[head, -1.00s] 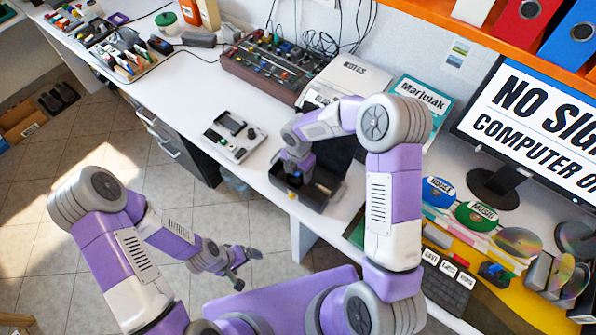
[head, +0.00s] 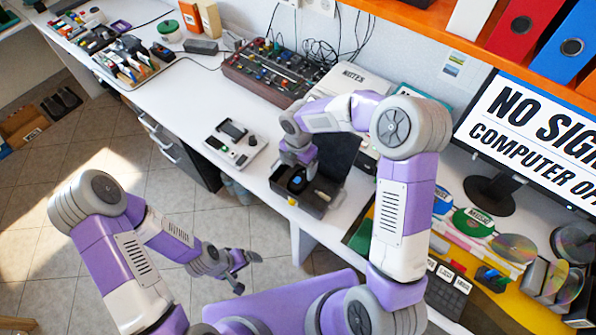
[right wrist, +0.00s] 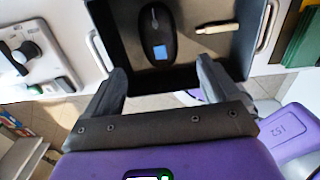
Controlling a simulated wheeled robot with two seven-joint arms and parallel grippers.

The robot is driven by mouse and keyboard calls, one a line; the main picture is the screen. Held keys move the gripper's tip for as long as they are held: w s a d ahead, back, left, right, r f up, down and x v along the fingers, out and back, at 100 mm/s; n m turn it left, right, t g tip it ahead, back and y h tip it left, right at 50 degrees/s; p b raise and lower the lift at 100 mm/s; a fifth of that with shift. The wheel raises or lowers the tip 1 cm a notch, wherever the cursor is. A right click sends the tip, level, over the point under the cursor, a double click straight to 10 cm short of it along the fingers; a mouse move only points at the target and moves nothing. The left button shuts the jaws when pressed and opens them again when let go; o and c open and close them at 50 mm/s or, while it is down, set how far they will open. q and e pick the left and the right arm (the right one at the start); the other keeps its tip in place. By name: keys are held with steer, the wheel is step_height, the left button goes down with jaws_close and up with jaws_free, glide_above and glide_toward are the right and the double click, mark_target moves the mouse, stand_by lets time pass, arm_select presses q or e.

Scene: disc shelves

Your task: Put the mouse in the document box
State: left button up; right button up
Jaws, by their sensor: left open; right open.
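The black mouse (right wrist: 157,38) with a blue patch lies inside the dark document box (head: 316,206), on its floor. It also shows in the head view (head: 297,183). The box's dark lid (head: 336,156) stands open at the back. My right gripper (right wrist: 162,72) is open and empty, its fingers apart at the box's near edge in the right wrist view, with the mouse beyond them. In the head view, my right gripper (head: 298,163) is above the box and hides part of it. My left gripper (head: 243,270) is open and empty over the floor, away from the table.
A small light stick-like item (right wrist: 217,28) lies in the box beside the mouse. A white device (head: 235,142) stands left of the box, and a mixer (head: 268,72) is behind. A monitor (head: 530,130) and discs (head: 514,248) are at the right. The table's front edge is close to the box.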

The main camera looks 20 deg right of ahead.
step_height(320, 180, up, 4)
steer(key=shift+p, duration=0.3)
stand_by(0.4)
